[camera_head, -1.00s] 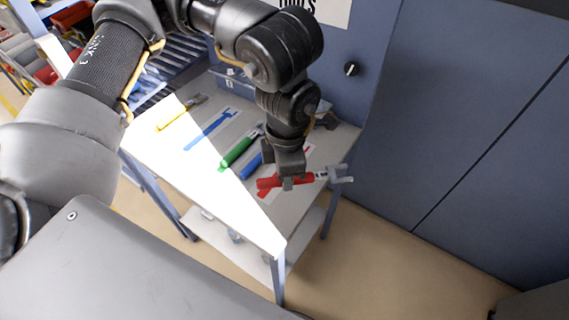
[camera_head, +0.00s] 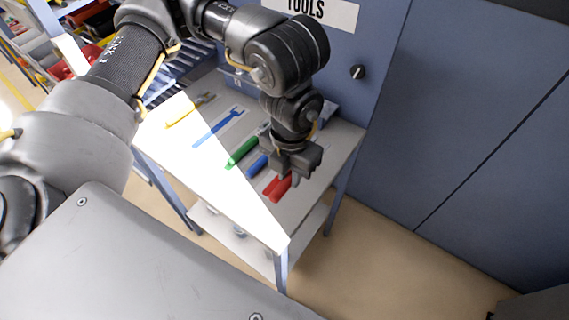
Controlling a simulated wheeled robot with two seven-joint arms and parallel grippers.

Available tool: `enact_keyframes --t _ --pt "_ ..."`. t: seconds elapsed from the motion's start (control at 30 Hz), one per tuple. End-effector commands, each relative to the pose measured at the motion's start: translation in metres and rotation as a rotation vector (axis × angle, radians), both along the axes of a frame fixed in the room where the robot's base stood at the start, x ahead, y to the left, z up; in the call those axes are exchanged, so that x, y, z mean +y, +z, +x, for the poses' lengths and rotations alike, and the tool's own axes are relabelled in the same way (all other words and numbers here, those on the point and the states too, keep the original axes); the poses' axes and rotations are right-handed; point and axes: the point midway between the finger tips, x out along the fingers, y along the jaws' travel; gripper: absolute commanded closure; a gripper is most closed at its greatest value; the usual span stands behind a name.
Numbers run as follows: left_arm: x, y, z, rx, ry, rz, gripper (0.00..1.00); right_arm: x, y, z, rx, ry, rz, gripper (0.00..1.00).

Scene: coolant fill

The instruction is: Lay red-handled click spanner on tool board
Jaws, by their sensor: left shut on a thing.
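The red-handled click spanner (camera_head: 277,188) is in my left gripper (camera_head: 287,175) at the right end of the tool board (camera_head: 229,185). Its red handle points down and left, roughly in line with the other tools. Its grey head is hidden behind the gripper. I cannot tell whether the spanner touches the board. The board top carries a green-handled tool (camera_head: 243,151), a blue-handled tool (camera_head: 258,165), a yellow tool (camera_head: 184,115) and a flat blue spanner shape (camera_head: 216,128) on a white patch. My right gripper is not in view.
The board is the top of a blue-legged stand with a lower shelf (camera_head: 305,226). Blue cabinet doors (camera_head: 450,120) stand to the right, with open floor in front.

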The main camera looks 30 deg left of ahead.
Motion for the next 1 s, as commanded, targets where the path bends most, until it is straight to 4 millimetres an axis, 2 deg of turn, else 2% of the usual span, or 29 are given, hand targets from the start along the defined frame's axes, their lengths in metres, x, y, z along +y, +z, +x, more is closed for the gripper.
enact_keyframes --t 0.03,0.17,0.3,0.4,0.5,0.77,1.0 --pt "0.009 -0.001 0.010 0.005 0.014 0.001 1.00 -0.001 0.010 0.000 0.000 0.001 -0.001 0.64" --pt "0.030 -0.017 0.037 0.004 0.011 0.001 1.00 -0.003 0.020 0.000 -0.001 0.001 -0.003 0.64" --pt "0.044 -0.048 0.055 0.006 0.007 0.001 1.00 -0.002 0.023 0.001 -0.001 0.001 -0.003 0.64" --pt "0.051 -0.062 0.064 0.004 0.004 0.002 1.00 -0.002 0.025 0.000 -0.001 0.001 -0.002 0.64" --pt "0.054 -0.071 0.071 0.002 0.002 0.000 1.00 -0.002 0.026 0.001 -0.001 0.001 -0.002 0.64" --pt "0.058 -0.078 0.076 0.001 0.001 0.000 1.00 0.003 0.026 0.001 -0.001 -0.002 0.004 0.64" --pt "0.059 -0.105 0.077 0.003 0.000 -0.002 1.00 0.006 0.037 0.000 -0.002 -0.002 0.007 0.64"
